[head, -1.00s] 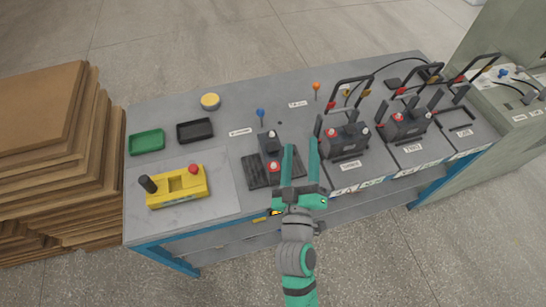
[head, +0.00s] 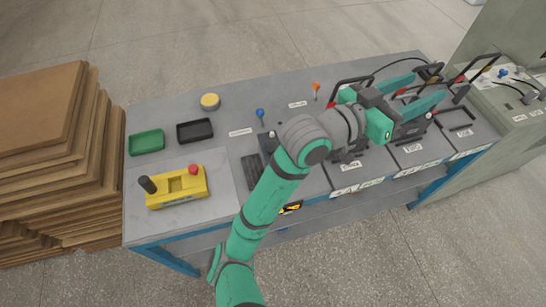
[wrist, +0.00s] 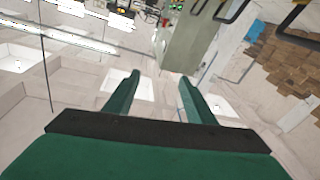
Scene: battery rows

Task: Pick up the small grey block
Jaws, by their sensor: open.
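I cannot clearly make out a separate small grey block in either view. A dark grey unit on the table's black ribbed mat (head: 252,172) is mostly hidden behind my arm; only its top edge (head: 271,134) shows. My gripper (head: 438,84) is over the right part of the table, above the dark battery units, with its fingers pointing right. In the wrist view my gripper (wrist: 160,78) is open, with nothing between its fingers. That view looks across the room, with no small grey block visible.
The grey table (head: 250,100) carries a yellow box (head: 178,188), a green tray (head: 147,142), a black tray (head: 195,130) and a yellow disc (head: 210,101). Stacked brown boards (head: 45,120) stand at left.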

